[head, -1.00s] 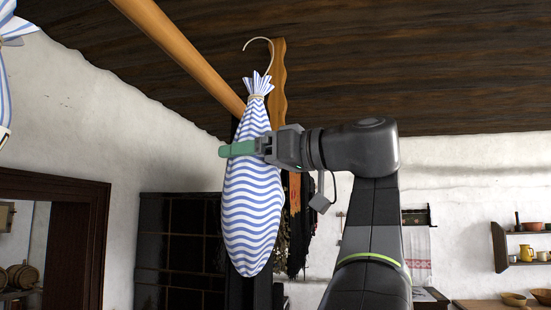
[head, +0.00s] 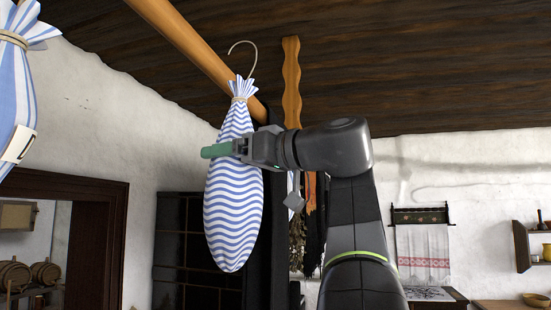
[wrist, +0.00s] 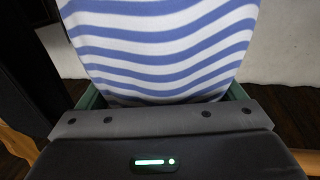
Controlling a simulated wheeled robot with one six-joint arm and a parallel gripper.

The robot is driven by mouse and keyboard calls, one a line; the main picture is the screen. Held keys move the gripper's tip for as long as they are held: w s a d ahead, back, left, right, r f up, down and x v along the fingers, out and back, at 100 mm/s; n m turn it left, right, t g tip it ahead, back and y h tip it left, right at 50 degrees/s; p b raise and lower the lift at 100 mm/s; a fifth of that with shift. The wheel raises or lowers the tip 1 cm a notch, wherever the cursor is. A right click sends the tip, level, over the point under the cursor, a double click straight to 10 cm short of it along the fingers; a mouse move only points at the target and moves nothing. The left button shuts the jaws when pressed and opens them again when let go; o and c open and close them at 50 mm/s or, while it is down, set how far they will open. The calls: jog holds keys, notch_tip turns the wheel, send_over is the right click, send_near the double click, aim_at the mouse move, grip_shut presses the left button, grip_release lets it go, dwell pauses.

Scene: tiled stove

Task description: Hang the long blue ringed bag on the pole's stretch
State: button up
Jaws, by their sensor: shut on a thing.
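The long bag (head: 234,205), white with wavy blue bands around it, hangs upright in my gripper (head: 221,150). Its gathered neck is tied with cord, and a pale open metal hook (head: 244,53) rises from it. My gripper is shut on the bag's upper body; green fingers show beside it. The wooden pole (head: 190,42) slants down from the upper left and passes behind the bag's neck in the picture. The hook's curve shows just above and right of the pole; I cannot tell their distance in depth. The wrist view shows the bag's banded cloth (wrist: 160,45) filling the jaws.
Another blue-and-white bag (head: 12,90) with upright stripes and a label hangs at the left edge. A wavy wooden board (head: 291,80) hangs from the dark ceiling (head: 400,60) right of the hook. A dark tiled stove (head: 190,245) stands below, beside a doorway (head: 115,230).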

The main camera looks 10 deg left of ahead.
jog(key=shift+w+a+f+b, duration=0.1)
jog(key=shift+a+f+b, duration=0.25)
jog(key=shift+a, duration=0.5)
jog(key=shift+s+a+f+b, duration=0.1)
jog(key=shift+a+f+b, duration=0.1)
jog(key=shift+a+f, duration=0.5)
jog(key=shift+w+a+f+b, duration=0.1)
jog(key=shift+a+f+b, duration=0.2)
jog(key=shift+a, duration=0.65)
jog(key=o, duration=1.8)
jog(key=shift+d+f, duration=0.15)
jog(key=shift+d, duration=0.2)
jog(key=b+v, duration=0.1)
jog(key=v, duration=1.2)
jog(key=shift+d, duration=0.1)
